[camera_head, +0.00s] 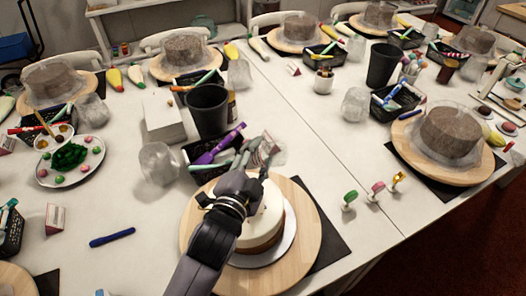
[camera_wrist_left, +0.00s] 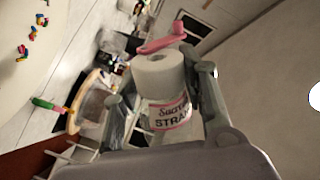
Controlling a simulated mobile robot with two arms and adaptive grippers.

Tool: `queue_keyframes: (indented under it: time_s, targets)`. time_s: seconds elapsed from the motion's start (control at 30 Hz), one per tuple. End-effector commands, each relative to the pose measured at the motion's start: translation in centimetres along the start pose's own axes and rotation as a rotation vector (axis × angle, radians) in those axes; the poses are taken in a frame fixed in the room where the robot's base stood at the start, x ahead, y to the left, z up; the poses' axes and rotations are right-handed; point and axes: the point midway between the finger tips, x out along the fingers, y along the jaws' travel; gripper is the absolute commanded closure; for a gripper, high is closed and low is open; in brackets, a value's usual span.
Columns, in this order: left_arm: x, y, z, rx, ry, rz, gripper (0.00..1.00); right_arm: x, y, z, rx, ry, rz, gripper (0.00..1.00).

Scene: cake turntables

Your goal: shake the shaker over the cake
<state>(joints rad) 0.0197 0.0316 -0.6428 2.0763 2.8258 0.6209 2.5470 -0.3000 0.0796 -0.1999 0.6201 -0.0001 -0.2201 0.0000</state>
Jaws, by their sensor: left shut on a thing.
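A cake (camera_head: 268,228) with a white top and brown side sits on a white board on a round wooden turntable (camera_head: 308,238). My left arm reaches in from below and its gripper (camera_head: 255,165) is above the cake's far part, hiding some of it. The right gripper is not in view.
A black basket of tubes (camera_head: 205,165) and a black cup (camera_head: 207,108) stand behind the turntable. Three small coloured pieces, one green (camera_head: 350,197), stand to its right. A blue pen (camera_head: 112,238) lies left on clear table. Other covered cakes stand around.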

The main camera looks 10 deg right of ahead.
Motion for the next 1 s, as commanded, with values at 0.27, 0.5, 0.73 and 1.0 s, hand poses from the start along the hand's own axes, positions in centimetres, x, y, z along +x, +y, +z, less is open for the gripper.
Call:
queue_keyframes:
  time_s: [0.27,0.5,0.73,1.0]
  targets:
    - [-0.8,0.9,1.7,-0.003,0.0,-0.001,1.0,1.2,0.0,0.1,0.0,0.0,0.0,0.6]
    - [-1.9,1.8,3.8,-0.002,0.0,-0.001,1.0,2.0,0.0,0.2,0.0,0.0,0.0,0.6]
    - [-2.4,1.9,4.4,-0.008,0.003,-0.002,1.0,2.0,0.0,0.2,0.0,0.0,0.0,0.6]
    - [-2.4,1.7,4.3,-0.071,0.008,-0.001,1.0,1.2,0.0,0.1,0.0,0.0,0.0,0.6]
